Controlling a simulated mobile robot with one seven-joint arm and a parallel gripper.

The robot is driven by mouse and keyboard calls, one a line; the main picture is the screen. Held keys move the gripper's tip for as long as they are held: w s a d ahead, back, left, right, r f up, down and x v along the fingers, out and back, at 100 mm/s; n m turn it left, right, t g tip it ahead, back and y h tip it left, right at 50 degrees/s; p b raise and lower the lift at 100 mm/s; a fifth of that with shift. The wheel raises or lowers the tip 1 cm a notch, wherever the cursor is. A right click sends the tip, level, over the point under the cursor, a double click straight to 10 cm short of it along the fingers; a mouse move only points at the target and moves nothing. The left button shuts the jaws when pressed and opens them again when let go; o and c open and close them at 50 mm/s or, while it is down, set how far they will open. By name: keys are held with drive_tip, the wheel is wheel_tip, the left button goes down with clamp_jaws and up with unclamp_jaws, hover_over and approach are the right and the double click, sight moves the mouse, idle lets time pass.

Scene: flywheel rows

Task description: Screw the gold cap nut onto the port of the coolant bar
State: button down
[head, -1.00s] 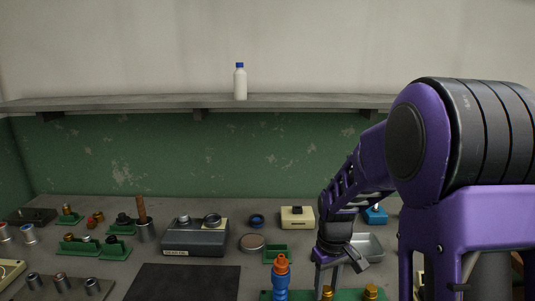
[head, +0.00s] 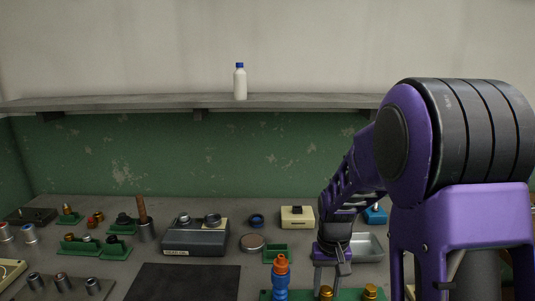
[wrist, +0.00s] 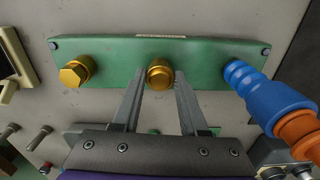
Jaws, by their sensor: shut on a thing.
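The green coolant bar (wrist: 110,60) lies across the top of the wrist view; it also shows at the bottom edge of the head view (head: 346,295). A round gold cap nut (wrist: 160,74) is at its middle, between my gripper's fingertips (wrist: 160,84). My gripper is shut on this nut, at the bar; the fingers hide its sides, and I cannot tell how far it is threaded on. A hex-headed gold fitting (wrist: 75,72) is at one end of the bar. In the head view my gripper (head: 328,283) points down at the bar.
A blue and orange hose nozzle (wrist: 265,95) stands at the bar's other end, close to my gripper. A metal tray (head: 368,247), a small green holder (head: 275,254) and a round tin (head: 251,243) are behind. A dark mat (head: 184,283) is clear.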

drive_tip(key=m+p, duration=0.1)
drive_tip(key=m, duration=0.3)
drive_tip(key=shift+m, duration=0.4)
drive_tip(key=m+p, duration=0.1)
drive_tip(key=m, duration=0.1)
drive_tip(key=shift+r+m, duration=0.1)
drive_tip(key=shift+m, duration=0.2)
drive_tip(key=shift+m+p, duration=0.3)
drive_tip(key=shift+m, duration=0.9)
drive_tip(key=shift+m+p, duration=0.45)
drive_tip(key=shift+m, duration=2.05)
